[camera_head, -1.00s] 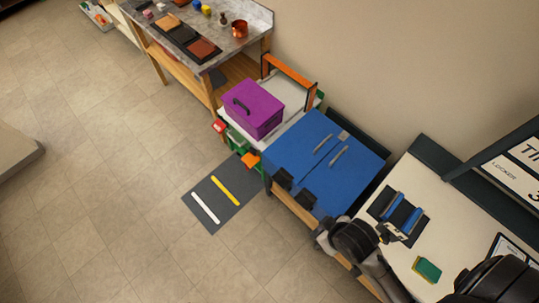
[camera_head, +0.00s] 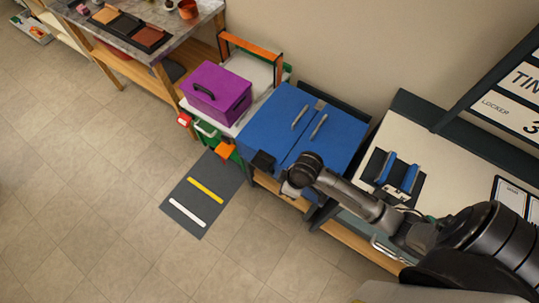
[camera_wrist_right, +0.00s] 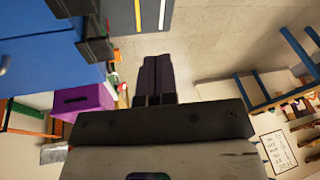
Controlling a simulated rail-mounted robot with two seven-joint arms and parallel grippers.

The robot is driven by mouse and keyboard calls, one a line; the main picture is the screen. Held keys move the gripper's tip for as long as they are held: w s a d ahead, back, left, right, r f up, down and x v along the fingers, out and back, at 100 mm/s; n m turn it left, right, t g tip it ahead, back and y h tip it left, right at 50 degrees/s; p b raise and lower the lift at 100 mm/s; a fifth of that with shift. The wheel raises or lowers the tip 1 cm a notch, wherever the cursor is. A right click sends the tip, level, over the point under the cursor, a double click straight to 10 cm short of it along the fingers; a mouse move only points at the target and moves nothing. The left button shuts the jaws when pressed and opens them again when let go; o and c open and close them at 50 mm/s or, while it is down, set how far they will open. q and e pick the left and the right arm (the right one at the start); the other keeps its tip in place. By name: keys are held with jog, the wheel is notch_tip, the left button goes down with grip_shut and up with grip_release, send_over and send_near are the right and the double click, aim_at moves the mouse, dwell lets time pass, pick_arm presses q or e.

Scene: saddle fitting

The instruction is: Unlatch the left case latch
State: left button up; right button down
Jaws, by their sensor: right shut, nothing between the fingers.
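The blue case (camera_head: 300,128) lies closed on a stand, with two metal handles on its lid. One dark latch (camera_head: 262,161) shows on its front edge at the left; my right arm covers the other in the head view. The wrist view shows the blue case (camera_wrist_right: 45,62) at left, with two black latches, one at the top (camera_wrist_right: 70,8) and one lower (camera_wrist_right: 96,40). My right gripper (camera_wrist_right: 158,62) is shut and empty, its fingers beside the latches with a gap. My left gripper is out of view.
A purple box (camera_head: 215,92) sits left of the case, by an orange-handled crate (camera_head: 250,46). A dark mat (camera_head: 205,195) with yellow and white bars lies on the floor. A pale bench (camera_head: 450,165) holding a blue-and-black fixture (camera_head: 395,172) stands right.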

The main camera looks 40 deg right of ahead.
jog(key=w+d+f+b, duration=0.3)
jog(key=w+d+b, duration=0.1)
jog(key=w, duration=0.1)
jog(key=w+d+f+y+b, duration=0.1)
jog(key=w+d+f+b, duration=0.3)
jog(key=w, duration=0.1)
jog(key=w+d+f+y+b, duration=0.1)
jog(key=w+d+f+b, duration=0.3)
jog(key=w+d+b, duration=0.1)
jog(key=shift+w+f, duration=0.15)
jog(key=shift+w, duration=0.05)
pick_arm(q)
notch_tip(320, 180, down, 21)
jog(key=b, duration=0.5)
pick_arm(e)
jog(key=w+d+r+m+t+y, duration=0.1)
jog(key=w+d, duration=0.4)
jog(key=d, duration=0.3)
jog(key=shift+w+d+r+y, duration=0.2)
jog(key=shift+w+r+y, duration=0.1)
jog(key=shift+w+r, duration=0.1)
